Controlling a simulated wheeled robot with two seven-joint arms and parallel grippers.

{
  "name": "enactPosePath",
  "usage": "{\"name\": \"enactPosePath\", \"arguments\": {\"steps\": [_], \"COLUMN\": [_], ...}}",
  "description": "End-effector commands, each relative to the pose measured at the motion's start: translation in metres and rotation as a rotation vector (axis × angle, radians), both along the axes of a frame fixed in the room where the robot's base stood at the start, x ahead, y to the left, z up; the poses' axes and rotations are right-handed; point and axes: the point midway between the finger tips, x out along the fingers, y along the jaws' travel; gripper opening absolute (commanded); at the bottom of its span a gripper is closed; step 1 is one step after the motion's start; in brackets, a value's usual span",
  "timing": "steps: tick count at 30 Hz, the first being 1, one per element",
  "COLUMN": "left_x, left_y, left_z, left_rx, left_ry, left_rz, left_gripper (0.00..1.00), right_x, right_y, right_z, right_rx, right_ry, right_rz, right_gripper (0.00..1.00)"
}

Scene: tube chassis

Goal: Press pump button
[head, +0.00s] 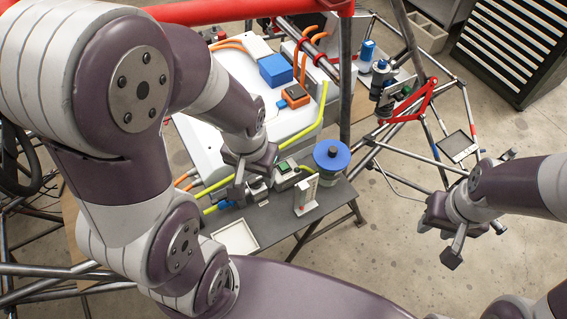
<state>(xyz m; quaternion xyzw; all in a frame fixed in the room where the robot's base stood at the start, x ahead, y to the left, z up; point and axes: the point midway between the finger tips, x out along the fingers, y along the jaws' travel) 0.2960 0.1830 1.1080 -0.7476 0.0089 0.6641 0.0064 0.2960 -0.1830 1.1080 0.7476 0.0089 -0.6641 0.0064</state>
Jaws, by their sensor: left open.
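A small grey box with a green button (284,168), which looks like the pump button, sits on the dark grey table at the near edge of the white machine. My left gripper (257,172) is open and points down just left of this box. The wrist and fingers hide part of what lies beneath, and I cannot tell whether a finger touches anything. My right gripper (467,238) hangs over the floor at the right, well away from the button. Its finger opening is not clear from this angle.
A blue spool (331,155), a small upright white block (306,194) and a white tray (235,238) are on the table near the button box. Yellow-green hoses run close by. A tube frame (408,155) stands between the table and my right arm.

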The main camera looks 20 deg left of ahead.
Motion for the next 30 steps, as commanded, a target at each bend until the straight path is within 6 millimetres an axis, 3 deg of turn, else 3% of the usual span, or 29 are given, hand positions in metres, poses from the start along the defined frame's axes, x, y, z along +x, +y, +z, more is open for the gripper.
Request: {"name": "enactPosePath", "arguments": {"steps": [1, 4, 5, 30], "left_x": [0.0, 0.0, 0.0, 0.0], "left_y": [0.0, 0.0, 0.0, 0.0], "left_z": [0.0, 0.0, 0.0, 0.0], "left_rx": [0.0, 0.0, 0.0, 0.0], "left_ry": [0.0, 0.0, 0.0, 0.0], "left_rz": [0.0, 0.0, 0.0, 0.0], "left_gripper": [0.34, 0.02, 0.0, 0.0], "right_x": [0.0, 0.0, 0.0, 0.0], "right_y": [0.0, 0.0, 0.0, 0.0], "right_z": [0.0, 0.0, 0.0, 0.0], "right_rx": [0.0, 0.0, 0.0, 0.0], "right_ry": [0.0, 0.0, 0.0, 0.0], "right_rz": [0.0, 0.0, 0.0, 0.0], "right_gripper": [0.38, 0.38, 0.38, 0.38]}}
